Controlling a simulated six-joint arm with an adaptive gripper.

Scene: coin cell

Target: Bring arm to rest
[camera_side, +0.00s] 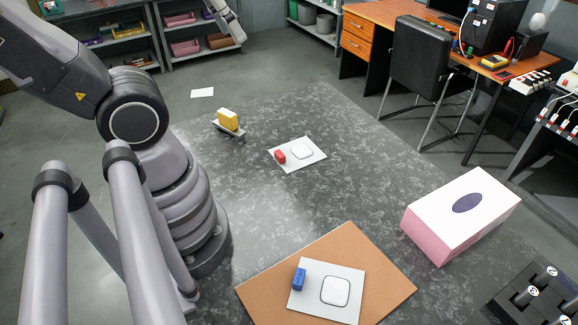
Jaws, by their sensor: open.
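My arm stands at the left, with its large grey links leaving the picture at the left and upper edges. My gripper cannot be made out in this view, and nothing is seen held. A blue block (299,279) and a white rounded square piece (336,291) are on a pale plate (318,312), which lies on a brown board (262,293) at the front. Farther back, a red block (280,157) and another white rounded piece (302,152) are on a second pale plate (290,165). A yellow block (228,118) rests on a small grey base (229,131) near my arm.
A pink and white box (464,208) with a dark oval top stands at the right. A black rack (520,300) fills the lower right corner. A black chair (420,55), desk (380,14) and shelves (165,58) stand behind. The middle of the grey speckled surface (350,195) is clear.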

